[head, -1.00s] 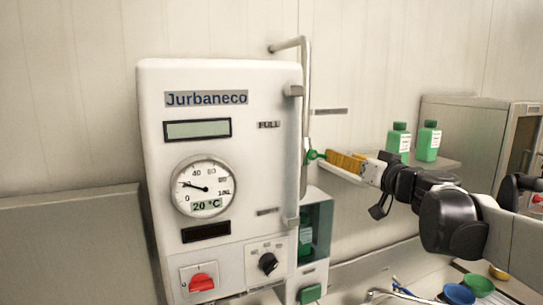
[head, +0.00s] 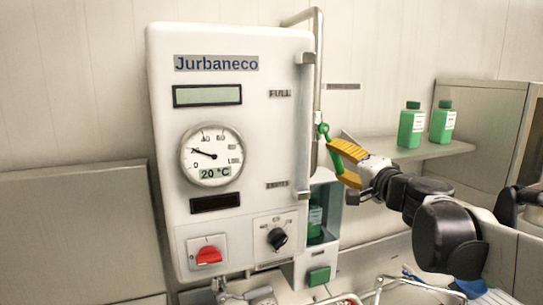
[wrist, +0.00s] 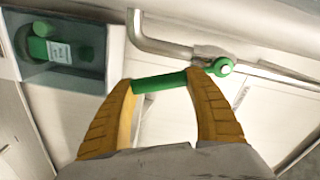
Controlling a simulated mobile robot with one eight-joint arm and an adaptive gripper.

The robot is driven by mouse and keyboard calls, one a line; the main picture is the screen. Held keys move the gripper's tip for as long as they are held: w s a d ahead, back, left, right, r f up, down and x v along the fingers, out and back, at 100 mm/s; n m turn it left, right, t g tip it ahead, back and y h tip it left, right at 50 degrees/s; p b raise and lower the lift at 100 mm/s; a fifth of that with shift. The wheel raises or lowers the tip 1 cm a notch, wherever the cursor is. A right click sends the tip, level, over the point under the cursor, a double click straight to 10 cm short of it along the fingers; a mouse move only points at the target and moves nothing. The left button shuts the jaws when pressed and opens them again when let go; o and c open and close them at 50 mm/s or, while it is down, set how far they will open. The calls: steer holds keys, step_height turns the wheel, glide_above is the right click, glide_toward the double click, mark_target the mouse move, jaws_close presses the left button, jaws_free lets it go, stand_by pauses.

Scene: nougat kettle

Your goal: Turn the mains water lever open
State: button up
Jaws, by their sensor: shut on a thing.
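The green mains water lever (head: 324,132) sits on the grey vertical pipe to the right of the white Jurbaneco unit. Its handle slants down and a little right from the pivot. My gripper (head: 338,160), with orange ribbed fingers, is at the handle, with one finger above and one below. In the wrist view the green handle (wrist: 160,82) spans between the tips of my gripper (wrist: 162,80), which is shut on it. The round pivot (wrist: 223,67) shows beside the right fingertip, on the pipe. The fingers partly hide the handle's ends.
The white unit (head: 265,150) stands close left of the lever, with a gauge (head: 212,155) and a red switch (head: 208,255). Two green bottles (head: 411,125) (head: 441,122) stand on a shelf (head: 405,153) behind my arm. A green bottle (wrist: 55,50) sits in an open box.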

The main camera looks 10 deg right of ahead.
mark_target(317, 161)
steer(key=shift+s+a+f+m, duration=0.1)
steer(key=shift+a+f+m, duration=0.05)
steer(key=shift+a+m, duration=0.5)
steer(key=shift+s+a+f+m, duration=0.15)
steer(key=shift+a+m, duration=0.3)
steer(key=shift+m, duration=0.45)
steer(key=shift+s+a+f+m, duration=0.1)
steer(key=shift+a+f+m, duration=0.05)
steer(key=shift+a+m, duration=0.5)
steer(key=o, duration=1.4)
steer(key=shift+o, duration=0.2)
steer(key=s+d, duration=0.2)
steer(key=s, duration=1)
steer(key=shift+d, duration=0.2)
steer(key=shift+w, duration=0.1)
